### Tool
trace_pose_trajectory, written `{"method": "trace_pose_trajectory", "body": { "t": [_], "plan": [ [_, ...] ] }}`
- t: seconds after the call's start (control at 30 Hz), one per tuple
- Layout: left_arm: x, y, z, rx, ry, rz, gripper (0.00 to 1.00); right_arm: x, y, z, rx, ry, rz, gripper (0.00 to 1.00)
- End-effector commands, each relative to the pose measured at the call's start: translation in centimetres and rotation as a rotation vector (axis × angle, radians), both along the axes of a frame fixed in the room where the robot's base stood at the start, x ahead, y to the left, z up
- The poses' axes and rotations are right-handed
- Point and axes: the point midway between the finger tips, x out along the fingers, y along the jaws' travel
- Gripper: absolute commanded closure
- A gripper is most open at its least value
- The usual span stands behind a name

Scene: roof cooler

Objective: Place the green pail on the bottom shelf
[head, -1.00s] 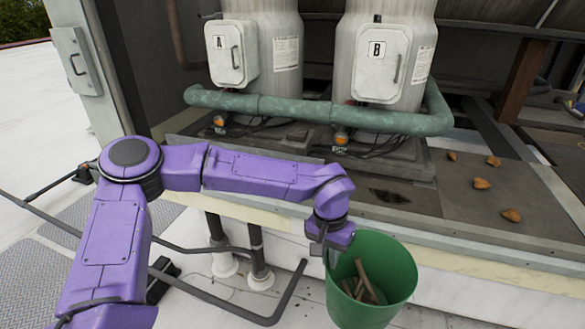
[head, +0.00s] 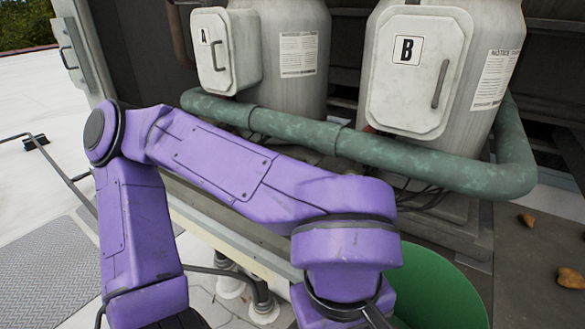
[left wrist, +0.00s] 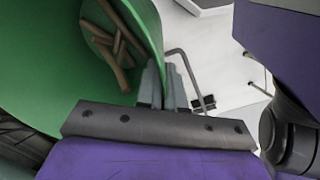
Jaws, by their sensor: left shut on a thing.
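The green pail (head: 440,288) is at the lower right of the head view, partly hidden behind my purple left arm and cut off by the bottom edge. In the left wrist view the pail (left wrist: 38,70) fills the upper left, with several brown sticks (left wrist: 115,45) inside. My left gripper (left wrist: 165,88) has its grey fingers shut on the pail's rim. In the head view its fingers are hidden or below the frame. My right gripper is in neither view. I cannot make out a bottom shelf.
Two grey tanks with white doors A (head: 228,50) and B (head: 418,72) stand ahead. A thick green pipe (head: 395,160) runs across in front of them. Brown lumps (head: 571,277) lie on the dark deck at right. A grated walkway (head: 45,275) is at left.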

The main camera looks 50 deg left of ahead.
Motion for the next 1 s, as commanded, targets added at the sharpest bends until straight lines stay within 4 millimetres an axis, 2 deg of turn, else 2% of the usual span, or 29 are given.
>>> {"method": "trace_pose_trajectory", "body": {
  "t": [0.17,0.27,0.57,0.63,0.8,1.0],
  "plan": [
    [-0.3,0.0,0.0,0.000,0.000,0.017,1.00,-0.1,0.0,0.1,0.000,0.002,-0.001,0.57],
    [0.5,0.1,0.5,-0.002,0.001,0.015,1.00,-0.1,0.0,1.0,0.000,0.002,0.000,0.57],
    [5.8,1.7,0.9,0.000,0.006,0.014,1.00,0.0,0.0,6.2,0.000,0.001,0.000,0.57],
    [7.3,2.0,0.1,-0.003,0.002,0.016,1.00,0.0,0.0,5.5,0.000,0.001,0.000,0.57],
    [10.8,3.1,0.1,-0.001,0.001,0.014,1.00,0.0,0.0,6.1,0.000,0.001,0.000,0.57],
    [13.1,3.8,-0.1,-0.001,0.001,0.013,1.00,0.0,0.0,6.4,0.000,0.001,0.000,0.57]
  ]
}}
